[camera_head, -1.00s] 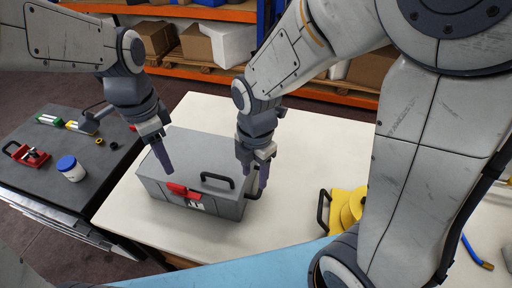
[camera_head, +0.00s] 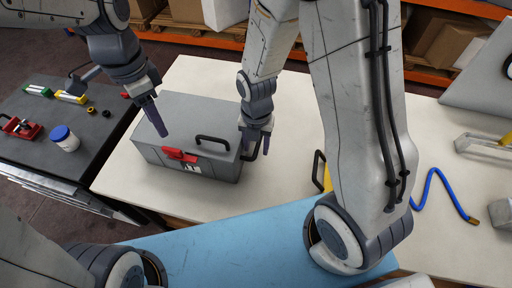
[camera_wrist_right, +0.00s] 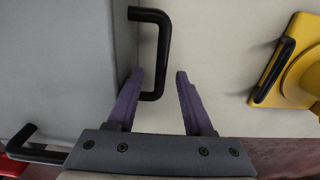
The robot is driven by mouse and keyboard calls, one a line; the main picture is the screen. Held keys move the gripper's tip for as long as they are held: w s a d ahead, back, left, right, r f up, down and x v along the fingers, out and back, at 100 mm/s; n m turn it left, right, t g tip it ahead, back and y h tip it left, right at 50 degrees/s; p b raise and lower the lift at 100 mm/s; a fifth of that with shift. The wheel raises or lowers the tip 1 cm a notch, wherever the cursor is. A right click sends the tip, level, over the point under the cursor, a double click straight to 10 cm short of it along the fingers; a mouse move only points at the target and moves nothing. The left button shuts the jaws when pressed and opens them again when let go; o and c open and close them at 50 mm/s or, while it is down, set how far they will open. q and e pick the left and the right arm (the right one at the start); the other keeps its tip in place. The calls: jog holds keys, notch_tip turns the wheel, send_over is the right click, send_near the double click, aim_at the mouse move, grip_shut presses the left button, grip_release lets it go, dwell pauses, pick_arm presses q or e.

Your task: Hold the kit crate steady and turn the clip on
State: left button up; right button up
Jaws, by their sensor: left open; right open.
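The grey kit crate (camera_head: 190,113) sits upright on the pale table. Its red clip (camera_head: 180,155) is on the front edge of the lid, and a black handle (camera_head: 213,140) is on its front side. Another black handle (camera_head: 253,153) is on its right side and also shows in the right wrist view (camera_wrist_right: 163,40). My left gripper (camera_head: 158,122) is open, its purple fingers over the front left part of the lid; contact cannot be told. My right gripper (camera_wrist_right: 160,78) is open at the side handle, whose near end lies by the left finger.
A yellow object with a black handle (camera_wrist_right: 283,75) stands right of the crate, partly hidden behind my arm. A blue hose (camera_head: 430,190) lies further right. A dark side table (camera_head: 95,105) at left holds a jar (camera_head: 65,139) and small parts. The pale table behind the crate is clear.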

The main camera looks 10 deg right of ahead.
jog(key=shift+f, duration=1.2)
grip_shut()
dwell(0.5)
